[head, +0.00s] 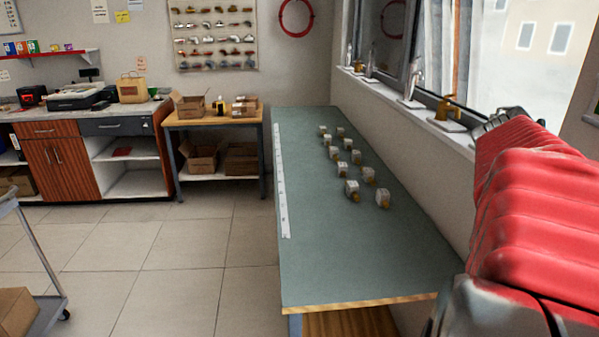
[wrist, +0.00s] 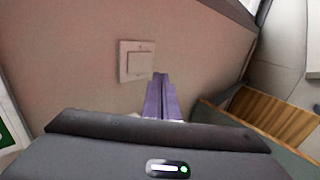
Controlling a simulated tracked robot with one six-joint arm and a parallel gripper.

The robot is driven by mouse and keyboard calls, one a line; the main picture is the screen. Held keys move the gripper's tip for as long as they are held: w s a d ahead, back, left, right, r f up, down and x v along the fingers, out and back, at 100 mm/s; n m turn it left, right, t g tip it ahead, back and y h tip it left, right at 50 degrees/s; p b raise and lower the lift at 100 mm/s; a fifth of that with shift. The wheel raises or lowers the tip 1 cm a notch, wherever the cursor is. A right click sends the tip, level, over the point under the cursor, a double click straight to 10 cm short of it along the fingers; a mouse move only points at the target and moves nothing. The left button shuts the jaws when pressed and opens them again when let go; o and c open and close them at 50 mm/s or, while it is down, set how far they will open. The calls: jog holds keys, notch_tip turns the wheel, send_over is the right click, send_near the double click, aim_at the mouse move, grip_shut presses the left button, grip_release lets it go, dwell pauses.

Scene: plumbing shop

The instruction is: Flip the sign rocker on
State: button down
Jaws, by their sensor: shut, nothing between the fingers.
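The sign rocker (wrist: 137,62) is a pale square switch plate with a raised rocker, set on the wall in the wrist view, just left of centre. Which way the rocker is tipped cannot be told. My gripper (wrist: 160,76) shows in the wrist view with its two purplish fingers together and nothing between them. The fingertips appear just right of and slightly below the rocker's plate. I cannot tell whether they touch the wall. The rocker and my fingers do not show in the head view.
In the head view a long green-topped table (head: 330,260) runs along the window wall, with several small white-and-brass fittings (head: 352,187) on it. Taps stand on the window sill (head: 400,100). A green sign (wrist: 10,140) shows at the wrist view's left edge.

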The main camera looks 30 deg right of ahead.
jog(key=s+d+f, duration=0.2)
jog(key=d, duration=0.4)
jog(key=shift+s+f, duration=0.3)
jog(key=shift+f, duration=0.1)
jog(key=shift+d+f, duration=0.1)
jog(key=shift+f, duration=0.05)
jog(key=shift+s+r, duration=0.1)
jog(key=shift+r, duration=0.1)
jog(key=shift+r, duration=0.7)
